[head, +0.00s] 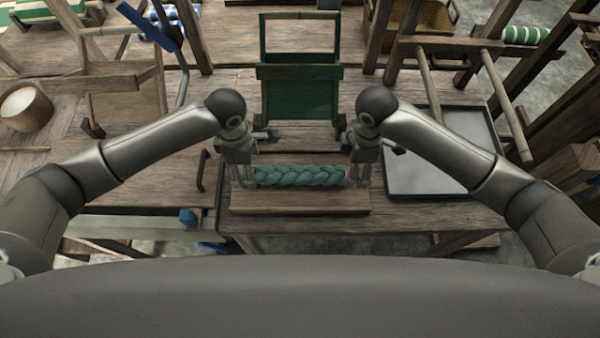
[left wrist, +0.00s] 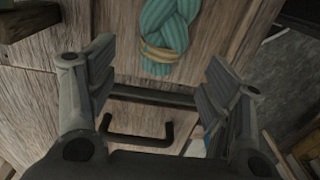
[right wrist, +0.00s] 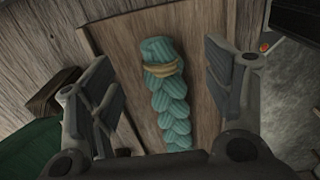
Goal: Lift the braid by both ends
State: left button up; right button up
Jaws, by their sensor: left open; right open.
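The teal braid (head: 300,176) lies lengthwise left to right near the front of the wooden table. Its left end, tied with a tan band, shows in the left wrist view (left wrist: 165,40). Its right end, also banded, shows in the right wrist view (right wrist: 165,90). My left gripper (head: 245,183) is open at the braid's left end; in its wrist view the end lies beyond the fingers. My right gripper (head: 356,181) is open at the right end; in its wrist view the braid lies between the spread fingers. Whether any finger touches the braid is not clear.
A wooden board (head: 300,202) lies at the table's front edge by the braid. A green-fronted wooden frame (head: 300,98) stands behind it. A grey tray (head: 425,182) lies to the right. A dark handle (head: 202,170) is at the left.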

pick_arm(q)
jog(key=shift+w+f, duration=0.1)
jog(key=shift+f, duration=2.2)
pick_arm(e)
jog(key=shift+f, duration=2.3)
pick_arm(q)
jog(key=c, duration=1.4)
pick_arm(e)
jog(key=shift+w, duration=0.1)
jog(key=c, duration=1.4)
